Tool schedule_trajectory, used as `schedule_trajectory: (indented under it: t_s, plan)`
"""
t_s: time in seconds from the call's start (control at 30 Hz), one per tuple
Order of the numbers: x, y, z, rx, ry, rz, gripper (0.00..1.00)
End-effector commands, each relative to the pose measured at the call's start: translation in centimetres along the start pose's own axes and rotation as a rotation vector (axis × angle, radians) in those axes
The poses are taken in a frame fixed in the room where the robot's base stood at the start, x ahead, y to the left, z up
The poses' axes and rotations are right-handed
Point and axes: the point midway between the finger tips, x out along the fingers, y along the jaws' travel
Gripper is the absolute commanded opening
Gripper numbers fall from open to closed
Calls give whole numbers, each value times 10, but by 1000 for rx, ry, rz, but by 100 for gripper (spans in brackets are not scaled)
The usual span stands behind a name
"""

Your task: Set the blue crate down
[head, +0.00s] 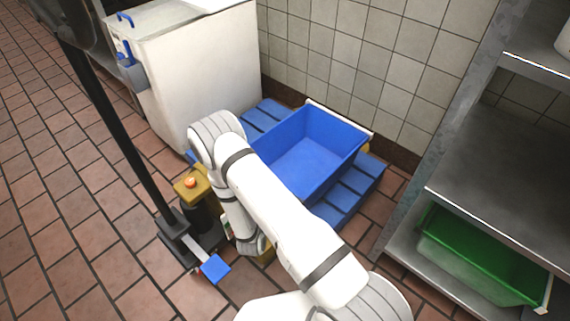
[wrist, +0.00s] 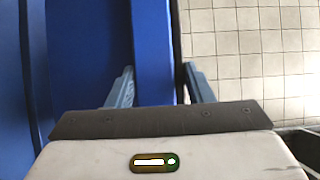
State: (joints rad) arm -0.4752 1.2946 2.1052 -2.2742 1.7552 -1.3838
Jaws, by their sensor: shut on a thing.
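The blue crate (head: 318,140) is an open, empty box over a low blue slatted platform (head: 345,193) by the tiled wall. It looks roughly level. I cannot tell whether its base touches the slats. In the wrist view, my gripper (wrist: 162,86) has one finger on each side of the crate's blue wall (wrist: 152,45) and is shut on it. In the head view my own arm covers the near left side of the crate and hides the gripper.
A white cabinet (head: 205,85) stands close on the left. A steel shelf (head: 510,185) with a green bin (head: 490,252) is at the right. A yellow-topped black item (head: 192,186) and a dark pole (head: 120,145) stand at the left. Open tiled floor (head: 75,220) lies left.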

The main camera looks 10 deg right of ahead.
Motion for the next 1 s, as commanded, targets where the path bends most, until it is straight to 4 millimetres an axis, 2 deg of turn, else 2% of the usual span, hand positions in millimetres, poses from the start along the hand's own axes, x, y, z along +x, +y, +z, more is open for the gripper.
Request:
schedule_trajectory:
  t_s: [0.23,0.43,0.67,0.87,1.0]
  plan:
    - [-4,27,1,-3,-2,-11,0]
    - [-4,61,1,-4,-2,-9,0]
    - [-4,78,2,-4,-2,-10,0]
    - [-5,104,2,-4,-2,-9,0]
    - [-5,107,2,-3,-3,-10,0]
